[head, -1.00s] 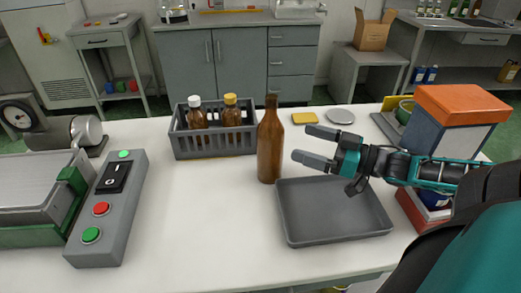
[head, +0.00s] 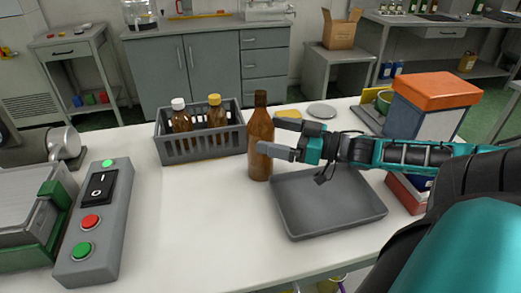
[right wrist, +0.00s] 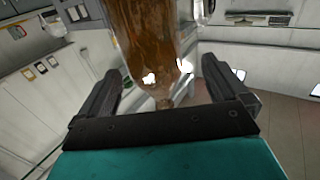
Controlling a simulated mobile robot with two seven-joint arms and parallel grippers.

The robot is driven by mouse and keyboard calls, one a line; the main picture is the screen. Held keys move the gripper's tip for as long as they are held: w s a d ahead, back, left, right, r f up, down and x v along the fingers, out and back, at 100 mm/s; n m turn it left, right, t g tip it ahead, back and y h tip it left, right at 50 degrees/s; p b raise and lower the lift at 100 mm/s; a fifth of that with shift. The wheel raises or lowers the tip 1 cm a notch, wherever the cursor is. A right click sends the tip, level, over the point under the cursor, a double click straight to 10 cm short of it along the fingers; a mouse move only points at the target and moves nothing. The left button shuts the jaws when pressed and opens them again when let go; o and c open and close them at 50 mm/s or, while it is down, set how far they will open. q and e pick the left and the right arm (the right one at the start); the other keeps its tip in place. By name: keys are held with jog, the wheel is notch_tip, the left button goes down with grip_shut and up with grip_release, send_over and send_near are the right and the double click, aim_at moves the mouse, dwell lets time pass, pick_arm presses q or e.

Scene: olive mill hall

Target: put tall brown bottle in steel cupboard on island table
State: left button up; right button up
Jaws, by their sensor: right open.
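The tall brown bottle (head: 259,140) stands upright on the white table, between the grey crate and the grey tray. My right gripper (head: 270,137) is open at the bottle's right side, its fingers pointing at the bottle. In the right wrist view the bottle (right wrist: 157,45) shows between and ahead of the two open fingers (right wrist: 165,85), and I cannot tell whether they touch it. A grey cupboard (head: 185,75) with two doors and drawers stands behind the table, its doors shut. My left gripper is not in view.
The grey crate (head: 205,151) holds two small brown bottles. The grey tray (head: 325,222) lies empty under my right forearm. A grey control box (head: 95,235) and a machine stand at left; an orange-topped box (head: 437,90) stands at right. The front middle of the table is clear.

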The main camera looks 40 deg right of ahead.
aim_at(253, 128)
jog(key=shift+w+a, duration=0.2)
jog(key=shift+w, duration=0.15)
jog(key=w, duration=0.1)
jog(key=w+b, duration=0.2)
jog(key=shift+a+f, duration=0.25)
jog(key=shift+a, duration=0.1)
jog(key=shift+b+x, duration=0.75)
jog(key=shift+x, duration=0.35)
jog(key=shift+r, duration=0.1)
jog(key=shift+c, duration=0.4)
jog(key=c, duration=1.6)
jog(key=shift+r, duration=0.15)
grip_shut()
jog(key=shift+r, duration=0.1)
